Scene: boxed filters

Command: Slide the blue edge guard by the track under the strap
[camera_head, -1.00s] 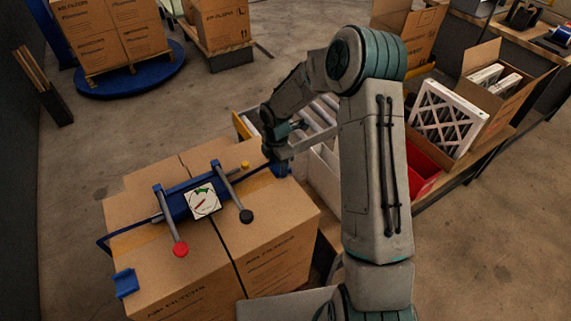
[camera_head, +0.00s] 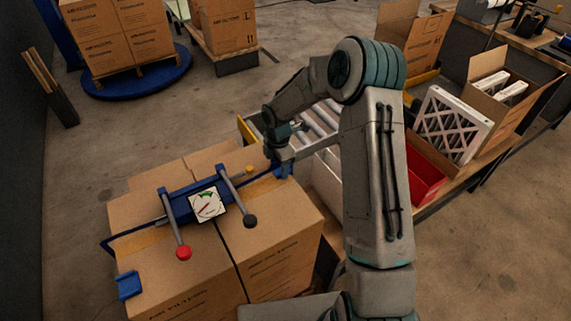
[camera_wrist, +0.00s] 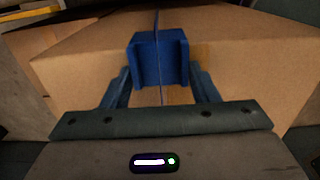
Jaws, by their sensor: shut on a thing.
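The blue edge guard (camera_wrist: 175,60) sits at the box edge in the wrist view, between the two fingers of my gripper (camera_wrist: 162,90). My gripper is shut on it. The thin strap (camera_wrist: 156,20) runs down to the guard's middle, and a thin line continues across its face. In the head view my gripper (camera_head: 283,160) is at the far right edge of the strapped boxes, and the guard (camera_head: 286,172) is partly hidden beneath it. A blue tensioner (camera_head: 182,205) with a dial, a red-knobbed lever and a black-knobbed lever lies on top of the boxes.
A second blue guard (camera_head: 129,285) is at the near left edge of the boxes (camera_head: 285,225). The roller track (camera_head: 318,122) lies just behind my gripper. A red bin (camera_head: 425,178) and boxed filters (camera_head: 450,122) stand to the right. Open floor lies behind the boxes.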

